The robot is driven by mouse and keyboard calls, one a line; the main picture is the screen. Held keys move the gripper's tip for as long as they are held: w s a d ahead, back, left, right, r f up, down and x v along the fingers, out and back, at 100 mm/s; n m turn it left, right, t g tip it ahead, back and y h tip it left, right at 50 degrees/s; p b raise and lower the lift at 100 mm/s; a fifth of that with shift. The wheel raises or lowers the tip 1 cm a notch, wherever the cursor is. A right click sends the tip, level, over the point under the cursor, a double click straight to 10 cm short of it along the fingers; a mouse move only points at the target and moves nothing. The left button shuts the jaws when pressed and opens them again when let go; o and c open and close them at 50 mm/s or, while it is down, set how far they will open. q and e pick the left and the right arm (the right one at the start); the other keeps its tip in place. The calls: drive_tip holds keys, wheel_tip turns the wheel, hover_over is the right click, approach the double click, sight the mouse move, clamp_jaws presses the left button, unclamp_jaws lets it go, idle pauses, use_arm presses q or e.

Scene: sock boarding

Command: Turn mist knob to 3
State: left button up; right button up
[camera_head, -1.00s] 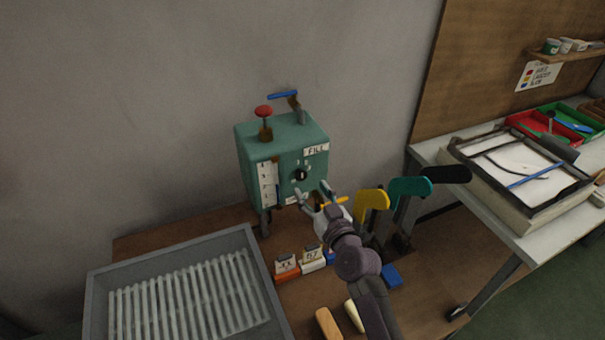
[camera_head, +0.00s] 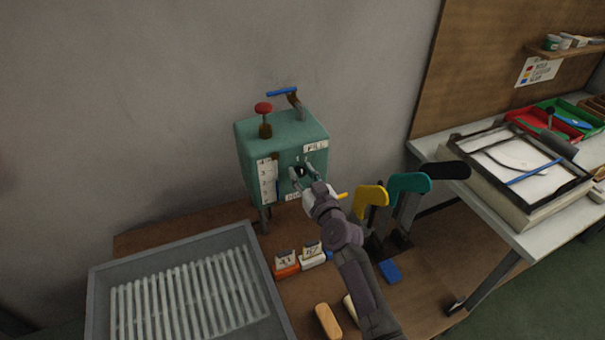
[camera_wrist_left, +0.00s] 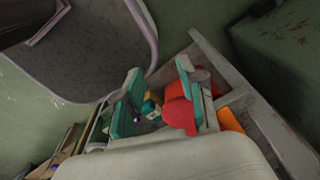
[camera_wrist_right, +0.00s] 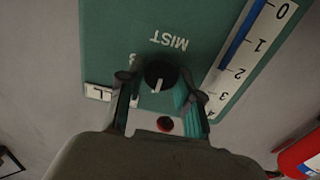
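The black mist knob (camera_head: 301,170) is on the front of the green box (camera_head: 285,142). In the right wrist view the knob (camera_wrist_right: 161,74) sits beside an upside-down MIST label (camera_wrist_right: 169,41), its white pointer line directed away from the label. A partly hidden digit shows beside the knob. My right gripper (camera_head: 300,168) is open, its fingers either side of the knob with a visible gap on at least one side; contact with the other finger is unclear. My left gripper (camera_wrist_left: 159,70) shows only in the left wrist view, open and apparently empty.
A red-topped lever (camera_head: 263,107) and a blue handle (camera_head: 282,93) rise from the box. A numbered gauge strip (camera_head: 266,181) is on its front. Yellow (camera_head: 371,195) and teal (camera_head: 409,184) boards stand to the right. A grey tray (camera_head: 105,272) lies front left.

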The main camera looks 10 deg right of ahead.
clamp_jaws()
drive_tip(key=shift+m, duration=0.3)
drive_tip(key=m, duration=0.8)
drive_tip(key=shift+d, duration=0.1)
drive_tip(key=m, duration=0.4)
drive_tip(key=shift+m, duration=0.3)
drive_tip(key=m, duration=0.4)
drive_tip(key=shift+f+m, duration=0.1)
drive_tip(key=shift+m, duration=0.2)
